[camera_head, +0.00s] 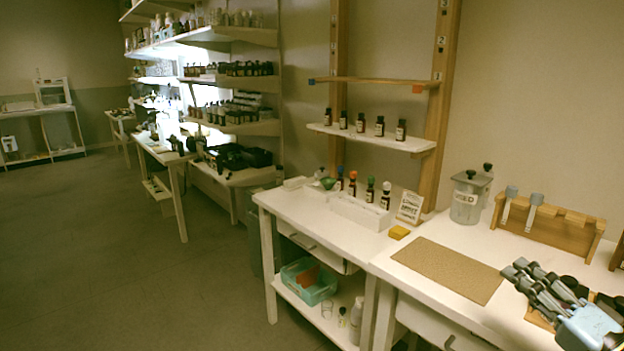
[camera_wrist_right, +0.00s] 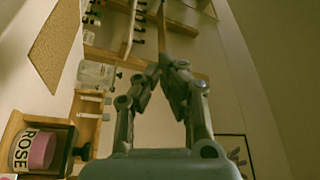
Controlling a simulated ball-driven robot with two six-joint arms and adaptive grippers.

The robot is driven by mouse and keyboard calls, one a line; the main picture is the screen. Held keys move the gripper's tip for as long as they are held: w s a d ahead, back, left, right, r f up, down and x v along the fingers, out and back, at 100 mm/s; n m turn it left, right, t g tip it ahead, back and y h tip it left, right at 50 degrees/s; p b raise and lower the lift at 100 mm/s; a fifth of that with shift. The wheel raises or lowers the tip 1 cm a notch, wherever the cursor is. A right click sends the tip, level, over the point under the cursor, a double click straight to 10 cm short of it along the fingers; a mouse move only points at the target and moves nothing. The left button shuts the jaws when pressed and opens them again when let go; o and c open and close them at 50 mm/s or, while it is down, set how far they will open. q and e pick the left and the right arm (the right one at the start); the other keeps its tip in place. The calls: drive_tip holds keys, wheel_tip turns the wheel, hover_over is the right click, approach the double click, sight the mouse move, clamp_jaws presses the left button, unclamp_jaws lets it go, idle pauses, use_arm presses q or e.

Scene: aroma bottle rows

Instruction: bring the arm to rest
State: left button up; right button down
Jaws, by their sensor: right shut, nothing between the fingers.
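My right gripper (camera_head: 520,272) shows at the right edge in the head view, over the white bench, with its grey fingers pointing left. In the right wrist view its fingertips (camera_wrist_right: 172,64) meet, and nothing is between them. It is shut and empty, to the right of the brown mat (camera_head: 450,268). The mat also shows in the wrist view (camera_wrist_right: 55,45). My left gripper is in neither view. The part of the bench behind my right gripper is hidden.
A wooden rack (camera_head: 548,222) and a lidded clear jar (camera_head: 466,200) stand behind the mat. Several dropper bottles (camera_head: 370,190) stand by a white holder (camera_head: 360,212); more line the shelf (camera_head: 370,138). A ROSE jar (camera_wrist_right: 38,150) shows in the wrist view. The mat is clear.

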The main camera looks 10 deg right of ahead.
drive_tip(key=s+a+f+n+g+h+b, duration=0.15)
drive_tip(key=s+f+g+b, duration=0.3)
drive_tip(key=f, duration=1.55)
drive_tip(key=s+a+f+g+h+b, duration=0.15)
drive_tip(key=s+f+g+b, duration=0.35)
drive_tip(key=f, duration=1.5)
drive_tip(key=s+a+f+n+g+b, duration=0.2)
drive_tip(key=s+a+f, duration=0.1)
drive_tip(key=s+f, duration=0.5)
drive_tip(key=s+a+f+n+g+b, duration=0.1)
drive_tip(key=s+a+f+n+g, duration=0.25)
drive_tip(key=s+f, duration=0.5)
drive_tip(key=s+a+f+n+g, duration=0.1)
drive_tip(key=s+f+n+g, duration=0.1)
drive_tip(key=s, duration=0.4)
drive_tip(key=s+a+f+n+g, duration=0.1)
drive_tip(key=s+f+n+g, duration=0.1)
drive_tip(key=s, duration=0.5)
drive_tip(key=shift+a+f+n, duration=0.2)
drive_tip(key=shift+n, duration=0.4)
